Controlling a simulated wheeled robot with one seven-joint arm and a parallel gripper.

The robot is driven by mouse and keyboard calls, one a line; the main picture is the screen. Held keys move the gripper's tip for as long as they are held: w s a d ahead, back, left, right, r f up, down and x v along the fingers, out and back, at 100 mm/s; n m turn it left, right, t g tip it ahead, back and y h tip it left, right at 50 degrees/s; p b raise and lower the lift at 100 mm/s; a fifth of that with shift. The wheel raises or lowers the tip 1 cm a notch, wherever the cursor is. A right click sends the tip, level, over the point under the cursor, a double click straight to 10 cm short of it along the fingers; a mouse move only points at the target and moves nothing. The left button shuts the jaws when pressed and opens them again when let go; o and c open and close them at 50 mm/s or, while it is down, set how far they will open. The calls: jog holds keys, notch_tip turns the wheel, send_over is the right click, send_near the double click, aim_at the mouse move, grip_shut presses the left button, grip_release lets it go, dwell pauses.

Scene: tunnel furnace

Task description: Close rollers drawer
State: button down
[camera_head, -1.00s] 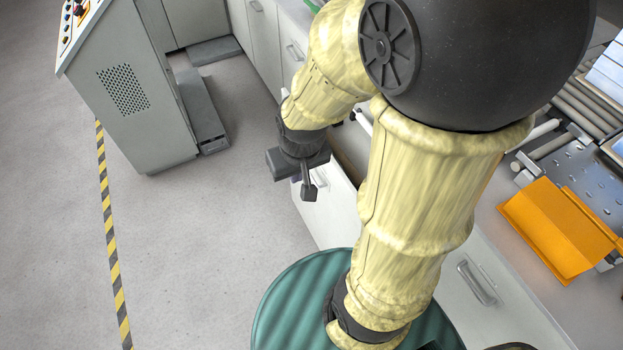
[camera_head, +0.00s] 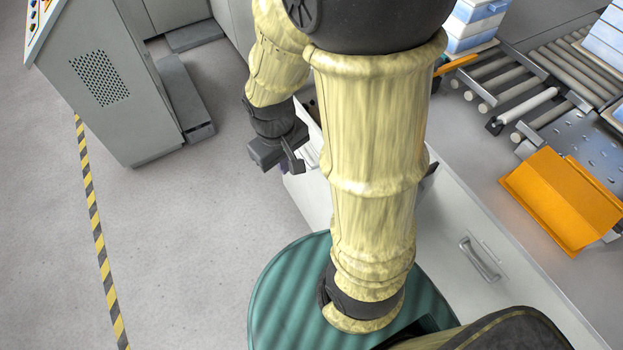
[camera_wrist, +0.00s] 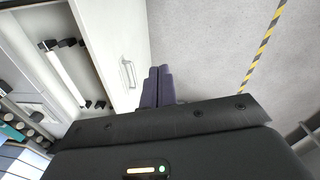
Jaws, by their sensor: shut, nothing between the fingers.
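The rollers drawer stands open in the wrist view, with a white roller (camera_wrist: 65,78) and dark end pieces inside it. Its white front panel (camera_wrist: 108,45) carries a metal handle (camera_wrist: 127,74). My gripper (camera_wrist: 158,84) is shut and empty, its dark purple fingers on the outer side of the front panel, close to the handle's near end. I cannot tell whether they touch it. In the head view my gripper (camera_head: 285,168) is beside the drawer front (camera_head: 308,195), and my arm hides most of the drawer.
A closed drawer with a handle (camera_head: 480,260) is at the right. The floor at left is clear.

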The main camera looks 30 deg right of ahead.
jog(key=w+d+f+n+g+h+b, duration=0.15)
jog(key=f+n+h+b, duration=0.25)
jog(key=f+b, duration=0.55)
jog(key=w+d+f+n+g+h+b, duration=0.1)
jog(key=w+f+n+g+h+b, duration=0.15)
jog(key=f+n+h+b, duration=0.7)
jog(key=w+a+f+n+t+h+b, duration=0.1)
jog(key=w+f+t+h+b, duration=0.1)
jog(key=w+f+b, duration=0.2)
jog(key=w+a+f+n+t+h+b, duration=0.1)
jog(key=w+f+b, duration=0.3)
jog(key=f, duration=0.5)
jog(key=shift+w+a+f+t+h+b, duration=0.15)
jog(key=shift+w+a+t+h+b, duration=0.35)
jog(key=shift+b, duration=0.45)
jog(key=shift+s, duration=0.1)
jog(key=d+b, duration=0.4)
jog(key=d, duration=1)
jog(key=shift+w, duration=0.2)
